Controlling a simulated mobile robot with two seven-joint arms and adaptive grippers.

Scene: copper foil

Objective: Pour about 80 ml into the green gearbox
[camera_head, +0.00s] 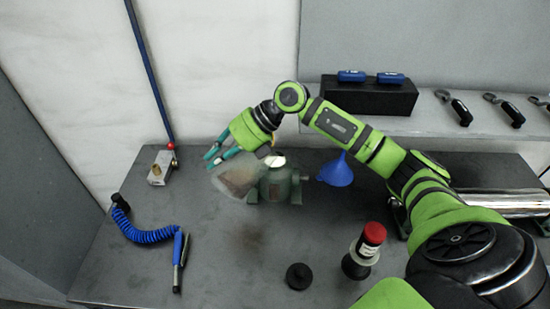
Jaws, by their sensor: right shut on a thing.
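My right gripper (218,158), with teal fingers, is shut on a translucent jug (236,177). The jug is tipped well over, on the left of the grey-green gearbox (279,187), and overlaps its upper left in the camera_head view. The jug seems to have some brownish content, but its level is unclear. A pale patch shows at the gearbox's top; I cannot tell whether it is the jug's lip or part of the gearbox. No stream of liquid is clearly visible. A blue funnel (337,170) is just right of the gearbox. My left gripper is out of view.
A red-capped bottle (365,250) and a black round cap (299,276) are on the front of the grey bench (225,270). A blue coiled hose (145,234) with a nozzle lies left. A shelf behind holds a black block (368,97) and several clips.

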